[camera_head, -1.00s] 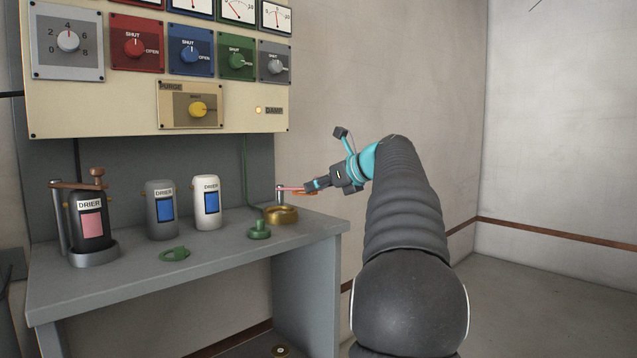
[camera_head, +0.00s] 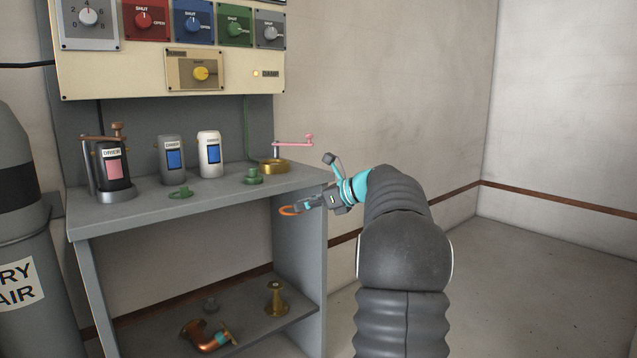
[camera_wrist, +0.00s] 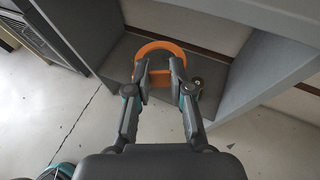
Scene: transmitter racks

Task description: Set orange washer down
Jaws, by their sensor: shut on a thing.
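The orange washer (camera_head: 289,211) is a flat ring held out at the tip of my gripper (camera_head: 307,206). In the head view it hangs in front of the bench's right end, below the top surface. In the wrist view the orange washer (camera_wrist: 160,48) shows as a ring between and beyond the fingertips, and my gripper (camera_wrist: 158,78) is shut on its near edge. The washer touches nothing else that I can see. The grey bench top (camera_head: 225,196) lies above and to the left of it. The lower shelf (camera_head: 255,325) lies below it.
The lower shelf holds a copper elbow (camera_head: 205,338) and brass spool (camera_head: 276,298).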

